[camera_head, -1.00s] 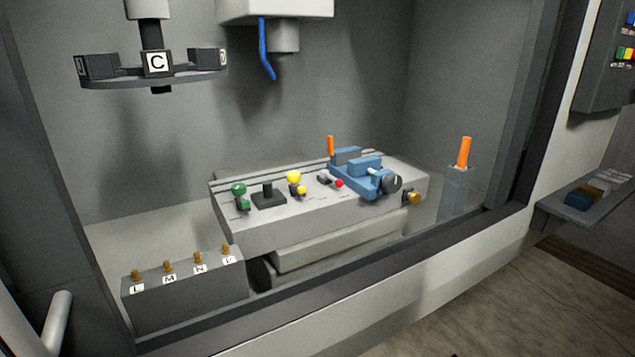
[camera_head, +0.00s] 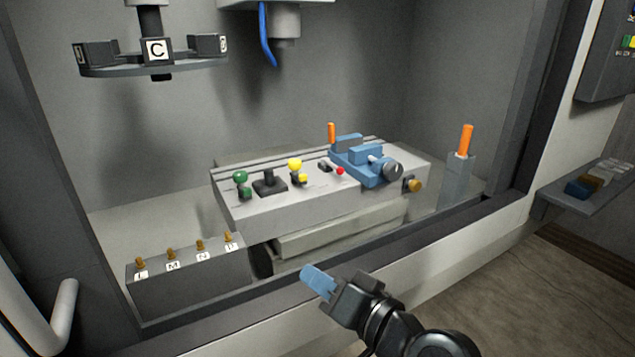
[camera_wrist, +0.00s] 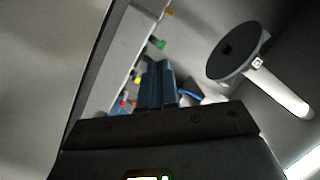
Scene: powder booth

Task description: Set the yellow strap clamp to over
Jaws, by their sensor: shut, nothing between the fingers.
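The yellow strap clamp (camera_head: 297,168) stands on the grey machine table (camera_head: 255,212), with a round yellow knob on top and a smaller yellow part at its foot. It stands between a black block and a small red-tipped clamp. In the wrist view a small yellow spot, likely this clamp (camera_wrist: 138,79), shows left of my fingers. My gripper (camera_head: 306,270) is in front of the table, low near the booth's front sill, apart from the clamp. Its blue fingers are together and empty, and also show in the wrist view (camera_wrist: 157,75).
A green-knobbed clamp (camera_head: 241,181) and a black block (camera_head: 269,184) are left of the yellow clamp. A blue vise (camera_head: 366,167) is to its right. A tool carousel (camera_head: 155,68) and blue hose (camera_head: 267,38) hang above. A labelled peg box (camera_head: 190,284) stands front left.

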